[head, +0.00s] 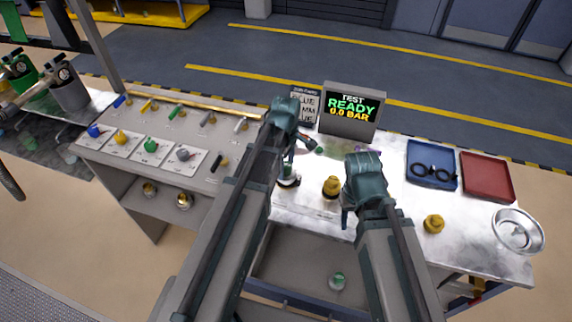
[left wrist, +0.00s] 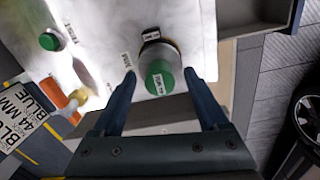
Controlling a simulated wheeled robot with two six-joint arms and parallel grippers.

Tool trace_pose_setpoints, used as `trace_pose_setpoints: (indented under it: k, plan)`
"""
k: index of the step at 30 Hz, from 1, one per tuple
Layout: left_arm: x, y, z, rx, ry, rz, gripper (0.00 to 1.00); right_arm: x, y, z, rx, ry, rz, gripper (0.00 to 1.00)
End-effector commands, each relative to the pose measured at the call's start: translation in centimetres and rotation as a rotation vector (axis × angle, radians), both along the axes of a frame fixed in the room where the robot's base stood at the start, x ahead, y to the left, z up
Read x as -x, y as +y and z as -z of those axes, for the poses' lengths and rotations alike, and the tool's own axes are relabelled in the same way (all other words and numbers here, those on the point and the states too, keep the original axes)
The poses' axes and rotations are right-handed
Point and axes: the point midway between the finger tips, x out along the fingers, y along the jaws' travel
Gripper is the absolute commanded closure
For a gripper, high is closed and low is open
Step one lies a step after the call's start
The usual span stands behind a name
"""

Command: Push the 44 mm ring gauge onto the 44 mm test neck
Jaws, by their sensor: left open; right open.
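A green-topped neck (head: 288,178) with a dark base stands on the bench under my left gripper (head: 296,160). In the left wrist view this green-topped neck (left wrist: 160,80) stands between the open fingers of my left gripper (left wrist: 165,85), apart from them; the label on it is too small to read surely. My right gripper (head: 346,210) is open and empty beside a yellow-topped neck (head: 331,187).
The sign (head: 351,108) reads TEST READY 0.0 BAR. The job card (left wrist: 28,108) reads BLUE, 44 MM. Another green knob (left wrist: 50,41) is nearby. A red tray (head: 486,177), a round metal dish (head: 517,231) and a yellow cap (head: 433,223) are at the right, with bare bench between.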

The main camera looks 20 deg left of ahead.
Motion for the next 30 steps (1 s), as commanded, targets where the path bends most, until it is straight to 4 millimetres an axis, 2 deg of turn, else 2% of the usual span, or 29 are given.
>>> trace_pose_setpoints:
  k: [8, 24, 30]
  plan:
    - [0.0, 0.0, -3.0, 0.000, 0.000, 0.000, 0.24, 0.0, 0.0, -3.0, 0.000, 0.000, -0.001, 0.50]
    - [0.0, 0.0, -11.3, 0.000, 0.000, 0.000, 0.24, 0.0, 0.0, -11.3, -0.003, 0.000, 0.012, 0.50]
    - [0.0, 0.0, -13.3, 0.000, 0.000, 0.000, 0.24, 0.0, 0.0, -13.3, -0.002, 0.001, 0.012, 0.50]
